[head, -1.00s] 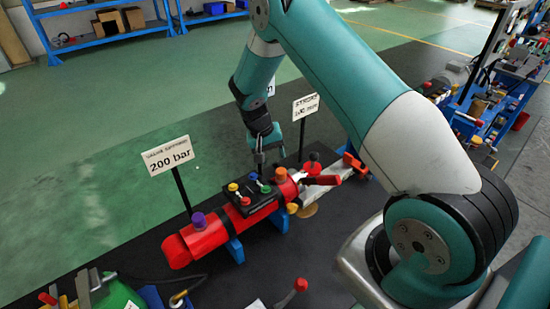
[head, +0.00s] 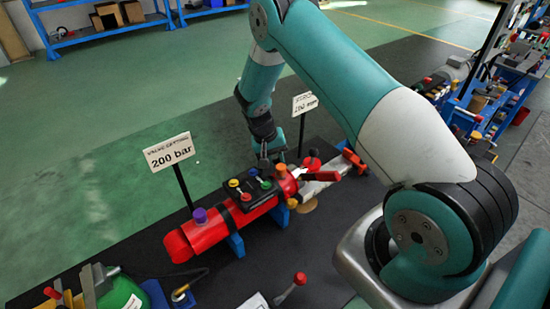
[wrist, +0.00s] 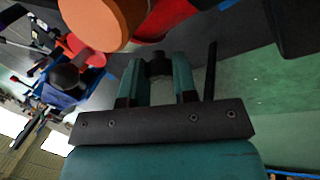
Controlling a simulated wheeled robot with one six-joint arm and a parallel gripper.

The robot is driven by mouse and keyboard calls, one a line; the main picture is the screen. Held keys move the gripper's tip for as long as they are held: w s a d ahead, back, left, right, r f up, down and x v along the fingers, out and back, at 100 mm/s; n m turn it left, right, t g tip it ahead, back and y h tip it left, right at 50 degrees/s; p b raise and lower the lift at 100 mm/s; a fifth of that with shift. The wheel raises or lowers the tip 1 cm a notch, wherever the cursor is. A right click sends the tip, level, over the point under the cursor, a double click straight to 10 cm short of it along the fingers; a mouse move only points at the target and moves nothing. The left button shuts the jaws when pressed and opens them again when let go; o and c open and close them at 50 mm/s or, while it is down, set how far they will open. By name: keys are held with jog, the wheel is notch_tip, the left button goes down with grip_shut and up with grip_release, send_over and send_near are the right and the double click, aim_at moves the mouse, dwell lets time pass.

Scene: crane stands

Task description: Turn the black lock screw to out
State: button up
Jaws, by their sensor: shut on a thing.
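In the wrist view, my gripper (wrist: 158,72) has its two teal fingers closed around a small dark piece (wrist: 158,66), which looks like the black lock screw. The fingers hide much of it, and its turn position cannot be read. In the head view, my gripper (head: 272,160) reaches down behind the red cylinder (head: 208,238), beside an orange knob (head: 280,170). The screw cannot be made out there. The orange knob (wrist: 105,18) also shows large and close at the top of the wrist view.
A black block with several coloured knobs (head: 233,183) sits on the cylinder, left of my gripper. A purple knob (head: 200,215), a red lever (head: 322,176) and a red-topped handle (head: 313,153) stick up nearby. Sign posts with a 200 bar sign (head: 169,152) and a smaller sign (head: 305,103) stand behind.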

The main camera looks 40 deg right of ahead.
jog(key=n+y+b, duration=0.1)
jog(key=n, duration=0.2)
jog(key=n+y+b, duration=0.1)
jog(key=n+b, duration=0.1)
jog(key=n, duration=0.1)
jog(key=shift+d+t+y, duration=0.15)
jog(key=shift+t+y, duration=0.15)
jog(key=shift+y, duration=0.1)
jog(key=n+y+b, duration=0.1)
jog(key=n+b, duration=0.1)
jog(key=n, duration=0.2)
jog(key=shift+y, duration=0.4)
jog(key=shift+d+n+g+y+b, duration=0.1)
jog(key=shift+n+g+y+b, duration=0.35)
jog(key=shift+n+b, duration=0.5)
jog(key=shift+n, duration=0.35)
jog(key=o, duration=0.9)
